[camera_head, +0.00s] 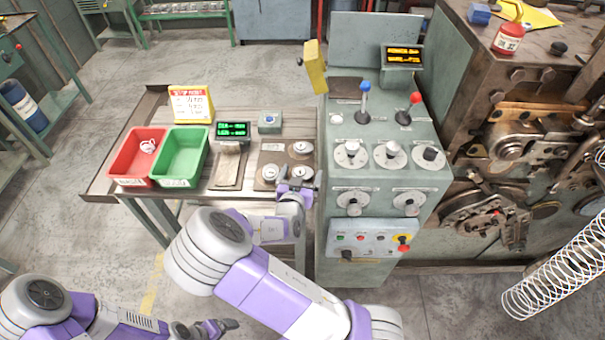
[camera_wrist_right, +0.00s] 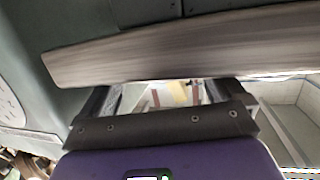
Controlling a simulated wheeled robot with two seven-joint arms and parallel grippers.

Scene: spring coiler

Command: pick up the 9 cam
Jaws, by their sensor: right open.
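Several round silvery cams sit on a brown board (camera_head: 272,158) on the bench. One cam (camera_head: 301,148) is at the back right, one cam (camera_head: 269,172) at the front left, and another cam (camera_head: 302,172) at the front right, partly behind my gripper. Their numbers are too small to read, so I cannot tell which is the 9 cam. My right gripper (camera_head: 297,186) is open and empty at the bench's front edge, just in front of the board. In the right wrist view its jaws (camera_wrist_right: 165,95) are apart, with no cam visible. My left gripper (camera_head: 215,328) is low at the bottom left, away from the bench.
A red bin (camera_head: 124,160) with a white item inside and a green bin (camera_head: 181,174) stand on the left of the bench (camera_head: 100,178). A green-text display (camera_head: 233,129) stands behind a clipboard-like plate (camera_head: 229,170). The control cabinet (camera_head: 345,270) closely flanks my right gripper.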

